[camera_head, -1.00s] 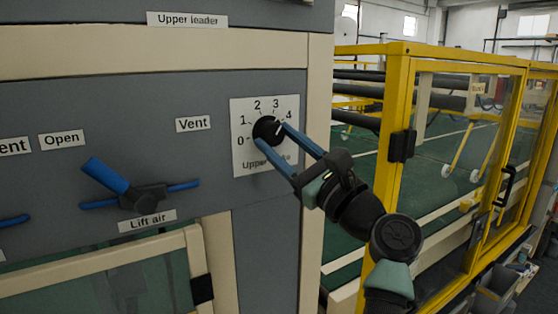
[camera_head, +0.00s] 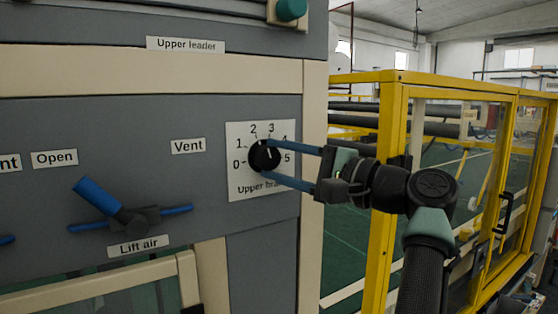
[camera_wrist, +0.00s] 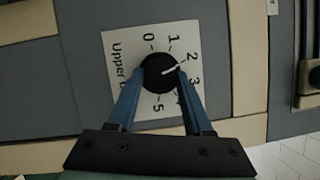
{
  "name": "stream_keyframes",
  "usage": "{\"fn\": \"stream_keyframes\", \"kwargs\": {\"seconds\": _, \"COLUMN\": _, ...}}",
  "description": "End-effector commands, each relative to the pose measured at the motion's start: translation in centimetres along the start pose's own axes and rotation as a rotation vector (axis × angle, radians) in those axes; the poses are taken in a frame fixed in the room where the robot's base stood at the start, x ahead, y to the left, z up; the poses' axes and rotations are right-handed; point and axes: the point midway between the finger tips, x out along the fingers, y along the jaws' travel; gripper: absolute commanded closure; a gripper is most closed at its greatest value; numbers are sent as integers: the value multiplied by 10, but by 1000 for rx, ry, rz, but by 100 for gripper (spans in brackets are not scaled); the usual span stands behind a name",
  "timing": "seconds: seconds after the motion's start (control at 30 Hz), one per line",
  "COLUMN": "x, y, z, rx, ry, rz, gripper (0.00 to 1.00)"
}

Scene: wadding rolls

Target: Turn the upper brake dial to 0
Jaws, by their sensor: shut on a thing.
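The upper brake dial (camera_head: 262,157) is a round black knob on a white scale plate (camera_head: 236,186) marked 0 to 5. The plate's lower label reads "Upper br..." and is partly hidden by a finger. My gripper (camera_head: 269,158) reaches in from the right, its two blue fingers shut on the knob's opposite sides. In the wrist view the knob (camera_wrist: 155,72) sits between the fingertips (camera_wrist: 160,78). Its white pointer line aims between 2 and 3 there. The 4 is hidden or partly covered by a finger.
Left of the dial is a blue lift air lever (camera_head: 98,195) above a "Lift air" label. A green button (camera_head: 291,9) is above. A yellow-framed glazed guard (camera_head: 392,190) stands right of the panel, close behind my arm.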

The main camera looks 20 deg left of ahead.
Motion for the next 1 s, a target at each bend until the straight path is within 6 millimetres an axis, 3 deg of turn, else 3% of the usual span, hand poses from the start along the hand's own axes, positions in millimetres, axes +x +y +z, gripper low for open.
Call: {"fn": "stream_keyframes", "kwargs": {"seconds": 1.0, "x": 2, "y": -10, "z": 4, "rx": -897, "ry": 2, "rz": 371, "gripper": 100}}
